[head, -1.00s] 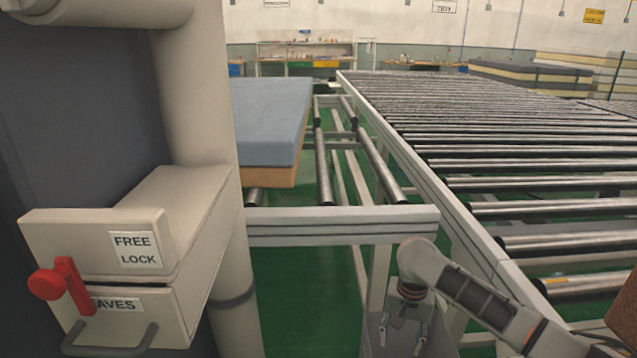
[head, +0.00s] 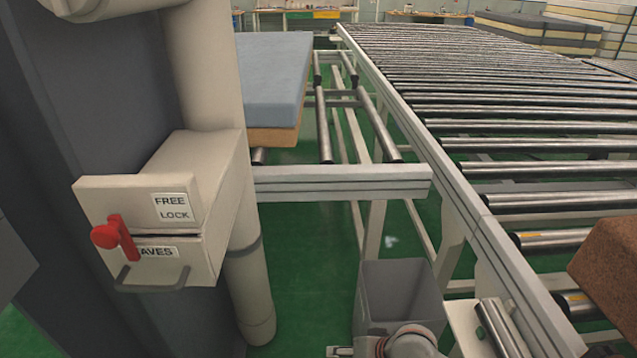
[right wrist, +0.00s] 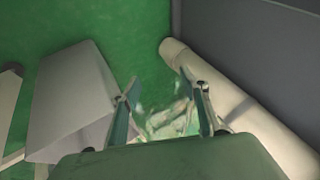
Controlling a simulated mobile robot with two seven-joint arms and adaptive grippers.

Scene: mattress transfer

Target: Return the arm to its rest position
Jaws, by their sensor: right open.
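My right arm (head: 408,342) shows at the bottom edge of the head view, in front of a grey open-topped bin. A small part of the right gripper (head: 340,352) shows at that edge, left of the wrist; the rest is cut off. In the right wrist view the right gripper (right wrist: 160,80) has its two fingers spread apart with nothing held between them. The green floor lies beyond the fingers. A pale blurred patch shows between them, and I cannot tell what it is. My left gripper is not in view.
The grey bin (head: 362,300) stands near the roller conveyor (head: 480,215). A beige post and a box with a red lever (head: 118,238) stand at left. A blue-topped mattress (head: 270,85) lies on rollers behind; a brown block (head: 610,260) is at right.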

